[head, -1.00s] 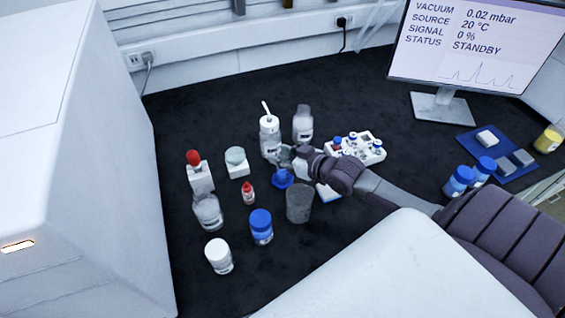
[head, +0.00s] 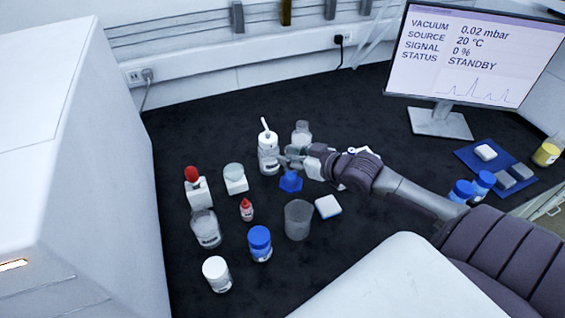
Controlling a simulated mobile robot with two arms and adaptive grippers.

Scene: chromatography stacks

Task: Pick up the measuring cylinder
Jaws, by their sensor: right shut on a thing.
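The measuring cylinder (head: 290,183) shows mainly by its blue foot, just below my right gripper. Its clear upper part is hard to make out among the fingers. My right gripper (head: 291,157) reaches in from the right and is shut on the cylinder. The foot seems raised a little off the dark bench, though the gap is hard to judge. My left gripper is not in view.
A white wash bottle (head: 268,157) and a clear bottle (head: 302,133) stand close behind the gripper. A clear beaker (head: 298,220), a blue-lidded jar (head: 260,243) and a small red-capped bottle (head: 246,210) stand in front. A white-and-blue block (head: 328,207) lies at right.

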